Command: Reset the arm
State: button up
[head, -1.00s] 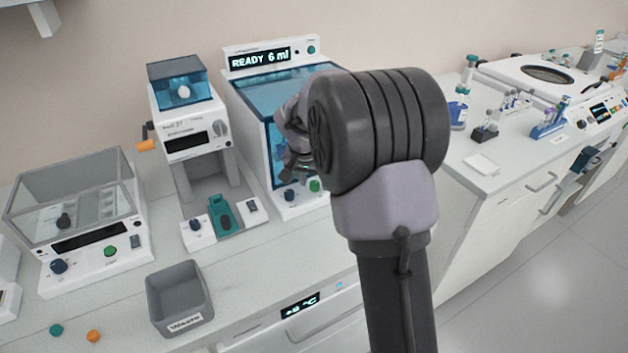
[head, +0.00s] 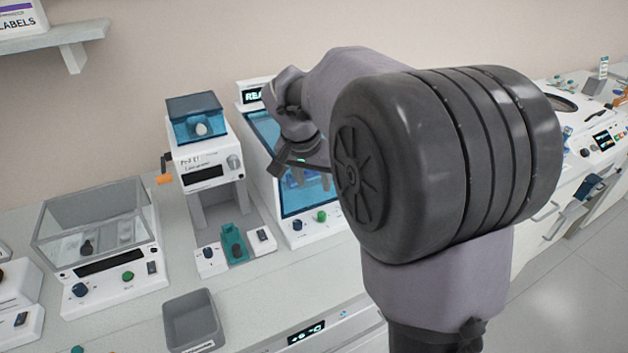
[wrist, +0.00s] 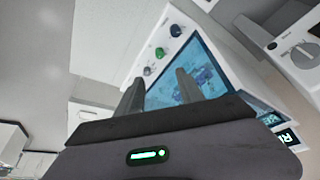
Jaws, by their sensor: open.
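My gripper (head: 312,180) is in front of the blue-windowed machine (head: 297,199) in the head view, with its fingers pointing down. My arm covers much of that machine's right side and most of its display. In the wrist view the two fingers of my gripper (wrist: 160,92) are apart, with nothing between them. The machine's blue window (wrist: 205,62) and its knobs lie beyond the fingertips.
A capping-type machine (head: 203,160) with a teal holder stands left of it. A clear-lidded device (head: 110,240) stands further left. A grey waste bin (head: 192,318) sits near the counter's front edge. A shelf (head: 55,36) hangs at upper left.

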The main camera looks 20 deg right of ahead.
jog(key=s+a+n+y, duration=0.1)
jog(key=s+a, duration=0.4)
jog(key=s, duration=0.4)
jog(key=s+a+r+n+t+y, duration=0.1)
jog(key=s+a+n+y, duration=0.1)
jog(key=s+a, duration=0.3)
jog(key=s+a+r+n+t+y, duration=0.1)
jog(key=s+a, duration=0.4)
jog(key=s, duration=0.8)
jog(key=shift+y, duration=0.6)
